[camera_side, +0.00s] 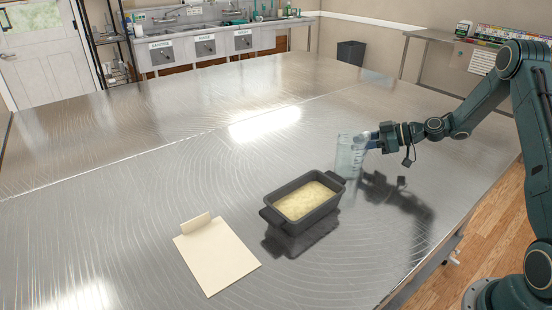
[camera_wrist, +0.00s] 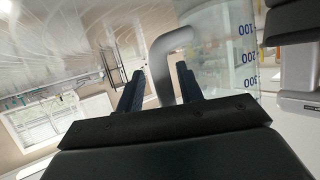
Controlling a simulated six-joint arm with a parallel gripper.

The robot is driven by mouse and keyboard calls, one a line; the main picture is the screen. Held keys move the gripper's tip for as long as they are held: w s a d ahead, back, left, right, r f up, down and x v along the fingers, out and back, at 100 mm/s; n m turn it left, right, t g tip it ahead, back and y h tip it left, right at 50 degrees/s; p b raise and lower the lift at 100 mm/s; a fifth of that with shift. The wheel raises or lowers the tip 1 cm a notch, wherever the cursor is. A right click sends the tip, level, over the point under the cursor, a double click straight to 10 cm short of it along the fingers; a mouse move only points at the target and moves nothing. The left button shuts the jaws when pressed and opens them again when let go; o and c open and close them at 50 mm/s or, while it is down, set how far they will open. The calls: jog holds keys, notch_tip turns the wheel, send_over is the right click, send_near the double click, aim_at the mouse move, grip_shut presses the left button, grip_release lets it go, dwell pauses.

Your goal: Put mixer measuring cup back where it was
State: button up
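The clear measuring cup (camera_side: 349,158) stands upright on the steel table, just right of the dark pan. My gripper (camera_side: 374,140) is at its right side, at the height of the handle. In the wrist view the clear cup wall (camera_wrist: 222,48) carries blue numbers. Its grey handle (camera_wrist: 160,72) lies between the two dark fingers of my gripper (camera_wrist: 160,82), with narrow gaps seen beside it. The fingers look open around the handle. The lower end of the handle is hidden behind my gripper.
A dark loaf pan (camera_side: 270,215) with pale yellow contents stands close left of the cup. A cream card or board (camera_side: 217,257) with a small upright piece lies at front left. The steel table (camera_side: 130,160) is clear behind and to the left.

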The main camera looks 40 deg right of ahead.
jog(key=v, duration=1.2)
jog(key=shift+r, duration=0.15)
jog(key=shift+a, duration=0.1)
jog(key=s+a+r+g+h, duration=0.25)
jog(key=a+r, duration=0.25)
jog(key=a, duration=0.4)
jog(key=s+a+r+g+h, duration=0.1)
jog(key=s+a+r+g, duration=0.2)
jog(key=a, duration=0.6)
jog(key=s+a+r+m+h, duration=0.2)
jog(key=s+a+m, duration=0.1)
jog(key=s, duration=0.6)
jog(key=s+a+r+m+h, duration=0.2)
jog(key=s+a+r+m, duration=0.1)
jog(key=s, duration=0.6)
jog(key=shift+s+m, duration=0.2)
jog(key=shift+m, duration=0.1)
